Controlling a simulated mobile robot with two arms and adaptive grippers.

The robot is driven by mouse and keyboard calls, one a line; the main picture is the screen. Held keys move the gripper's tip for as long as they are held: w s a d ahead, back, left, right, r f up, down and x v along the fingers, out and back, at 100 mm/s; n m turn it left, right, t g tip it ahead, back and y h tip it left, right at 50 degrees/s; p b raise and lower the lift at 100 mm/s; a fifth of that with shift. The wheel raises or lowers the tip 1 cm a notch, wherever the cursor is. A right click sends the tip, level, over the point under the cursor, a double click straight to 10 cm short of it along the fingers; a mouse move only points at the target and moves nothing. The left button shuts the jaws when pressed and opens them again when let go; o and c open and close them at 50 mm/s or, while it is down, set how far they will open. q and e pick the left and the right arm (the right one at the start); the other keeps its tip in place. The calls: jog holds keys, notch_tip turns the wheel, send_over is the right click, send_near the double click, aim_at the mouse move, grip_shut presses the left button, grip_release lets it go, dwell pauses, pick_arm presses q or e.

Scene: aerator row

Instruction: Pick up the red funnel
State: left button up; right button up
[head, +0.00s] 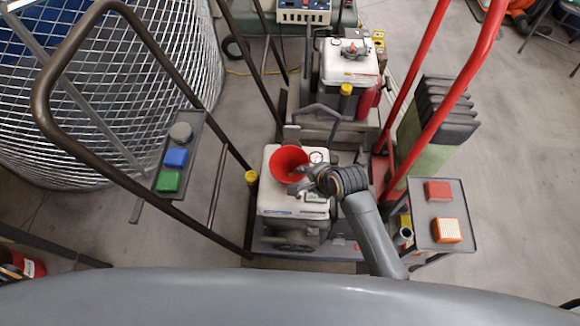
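The red funnel (286,160) sits on top of the white machine (277,203) in the middle of the head view, with its wide mouth facing up. My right gripper (303,184) is at the funnel's lower right edge, over the machine's top. The fingers overlap or lie very close to the funnel's side. Whether they touch it, and whether they are open or shut, is too small to tell. The funnel's lower part is hidden. My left gripper is not in view.
A second white-topped machine (349,63) stands behind. A dark handrail (150,40) is at left, with a shelf holding a blue block (176,158) and a green block (168,181). A red handrail (455,90) and a small grey table (462,217) stand at right.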

aim_at(299, 178)
jog(key=shift+b+x, duration=0.55)
jog(key=shift+x, duration=2.05)
grip_shut()
